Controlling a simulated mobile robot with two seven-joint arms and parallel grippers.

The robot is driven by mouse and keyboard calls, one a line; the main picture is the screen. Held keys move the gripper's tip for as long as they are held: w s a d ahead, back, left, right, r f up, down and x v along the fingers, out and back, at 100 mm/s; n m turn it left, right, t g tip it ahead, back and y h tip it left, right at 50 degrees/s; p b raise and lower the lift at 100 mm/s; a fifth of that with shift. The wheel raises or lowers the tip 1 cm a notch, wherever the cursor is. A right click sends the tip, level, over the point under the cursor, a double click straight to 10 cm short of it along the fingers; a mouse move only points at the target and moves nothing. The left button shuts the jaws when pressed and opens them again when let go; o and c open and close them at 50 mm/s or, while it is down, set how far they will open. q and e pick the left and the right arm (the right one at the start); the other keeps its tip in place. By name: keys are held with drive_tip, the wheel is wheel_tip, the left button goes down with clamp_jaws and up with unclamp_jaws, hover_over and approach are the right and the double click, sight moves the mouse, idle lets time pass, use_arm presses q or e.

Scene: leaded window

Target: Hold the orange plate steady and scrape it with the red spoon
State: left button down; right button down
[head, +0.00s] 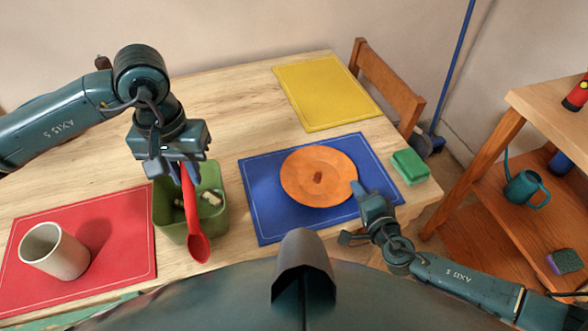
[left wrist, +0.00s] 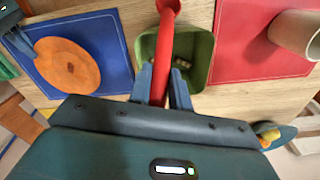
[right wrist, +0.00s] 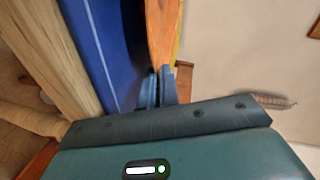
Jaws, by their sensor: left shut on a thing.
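The orange plate (head: 305,195) is over the blue mat (head: 263,220), with a small brown scrap (head: 318,177) near its middle. My right gripper (head: 360,190) is at the plate's right rim; in the right wrist view its fingers (right wrist: 158,88) are close together on the edge of the plate (right wrist: 162,35). The red spoon (head: 196,235) hangs bowl-down from my left gripper (head: 180,175), which is shut on its handle. The left wrist view shows the red handle (left wrist: 162,60) between the fingers.
The green bin holds several pale scraps. A beige cup (head: 55,252) stands on a red mat (head: 125,235) at the left. A green sponge (head: 410,166) lies right of the blue mat. A yellow mat (head: 325,92) lies bare at the back. A shelf (head: 540,105) stands at the right.

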use_arm(q)
drive_tip(key=shift+d, duration=0.1)
drive_tip(key=shift+d+f, duration=0.1)
drive_tip(key=shift+d, duration=0.25)
drive_tip(key=w+d+r+n+t+h, duration=0.2)
drive_tip(key=w+d+r+h, duration=0.1)
drive_tip(key=w+d+r, duration=0.3)
drive_tip(key=w+d+r+n+t+h, duration=0.1)
drive_tip(key=w+d+r+t+h, duration=0.15)
drive_tip(key=w+d, duration=0.5)
drive_tip(key=shift+s+d+f, duration=0.1)
drive_tip(key=shift+d+f, duration=0.05)
drive_tip(key=shift+f, duration=0.85)
drive_tip(key=shift+d+f, duration=0.1)
drive_tip(key=shift+f, duration=0.85)
